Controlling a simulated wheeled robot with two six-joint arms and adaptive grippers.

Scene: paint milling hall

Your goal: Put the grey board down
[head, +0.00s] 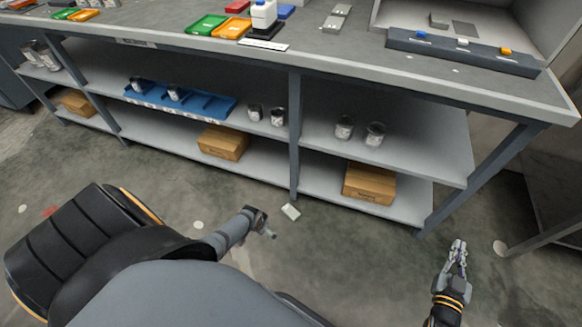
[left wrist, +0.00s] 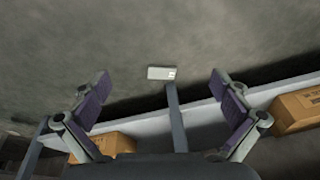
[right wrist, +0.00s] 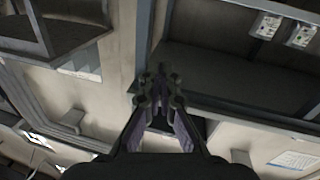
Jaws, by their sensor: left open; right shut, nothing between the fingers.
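A small pale grey flat board (head: 290,211) lies on the floor near the foot of the bench's middle leg. It also shows in the left wrist view (left wrist: 157,73), with a small mark at one end, beyond and apart from the fingertips. My left gripper (head: 266,228) is open and empty, low in front of the bench, left of the board in the head view. My right gripper (head: 458,250) is shut and empty, at the right near the bench's end leg. Other grey pieces (head: 335,23) lie on the bench top.
The bench (head: 345,52) has lower shelves with cardboard boxes (head: 369,184), several cans (head: 375,134) and a blue rack (head: 205,105). Coloured trays (head: 207,25), a white bottle (head: 263,14) and a dark rail (head: 460,52) stand on top. The floor in front is mostly clear.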

